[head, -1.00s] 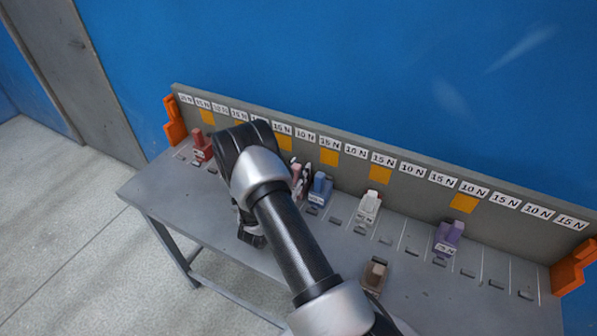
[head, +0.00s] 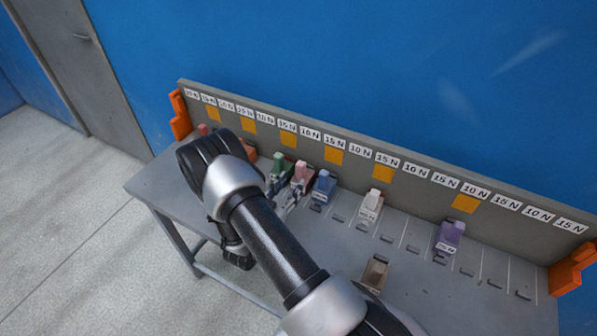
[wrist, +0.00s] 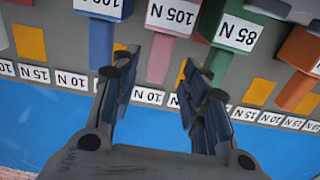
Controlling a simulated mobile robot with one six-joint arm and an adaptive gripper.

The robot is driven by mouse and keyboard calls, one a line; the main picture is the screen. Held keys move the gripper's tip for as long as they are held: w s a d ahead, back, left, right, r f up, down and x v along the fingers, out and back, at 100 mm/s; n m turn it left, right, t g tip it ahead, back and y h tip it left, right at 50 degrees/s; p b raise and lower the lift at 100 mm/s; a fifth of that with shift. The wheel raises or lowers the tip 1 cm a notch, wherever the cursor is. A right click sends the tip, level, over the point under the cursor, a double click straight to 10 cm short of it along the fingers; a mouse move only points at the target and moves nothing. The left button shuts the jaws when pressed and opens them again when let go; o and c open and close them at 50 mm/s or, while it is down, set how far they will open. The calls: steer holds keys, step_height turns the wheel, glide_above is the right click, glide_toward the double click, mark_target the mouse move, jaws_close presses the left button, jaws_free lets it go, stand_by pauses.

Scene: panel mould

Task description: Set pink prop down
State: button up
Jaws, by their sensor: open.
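The pink prop (head: 302,171) stands on the bench in the row along the back panel, between a green prop and a blue prop. In the wrist view the pink prop (wrist: 168,50) bears a "105 N" label. My gripper (head: 284,199) is open on the near side of it. In the wrist view the fingers of my gripper (wrist: 160,62) are spread, with the pink prop between and beyond their tips. A gap shows on each side. The pink prop's base is partly hidden by the fingers in the head view.
The green prop (head: 279,166) and blue prop (head: 323,186) stand close on either side. A white prop (head: 370,206), a purple prop (head: 449,236) and a brown prop (head: 375,272) are farther right. An orange-brown prop (wrist: 303,50) is beyond the green one. The labelled back panel (head: 410,190) rises behind.

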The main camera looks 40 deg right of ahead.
steer(key=w+a+r+t+y, duration=0.2)
steer(key=w+a+r+y, duration=0.55)
steer(key=w+a, duration=0.2)
steer(key=s+a+r+n+t+y, duration=0.15)
steer(key=a+r+n+y, duration=0.45)
steer(key=a+r, duration=0.7)
steer(key=s+a+r+n+g+y, duration=0.35)
steer(key=s+r, duration=0.45)
steer(key=s, duration=0.5)
steer(key=s+d+n+g, duration=0.1)
steer(key=s+n, duration=0.1)
steer(key=s, duration=0.7)
steer(key=s+d+n+g, duration=0.1)
steer(key=s+n, duration=0.1)
steer(key=s, duration=0.8)
steer(key=shift+d+r, duration=0.2)
steer(key=shift+d, duration=0.05)
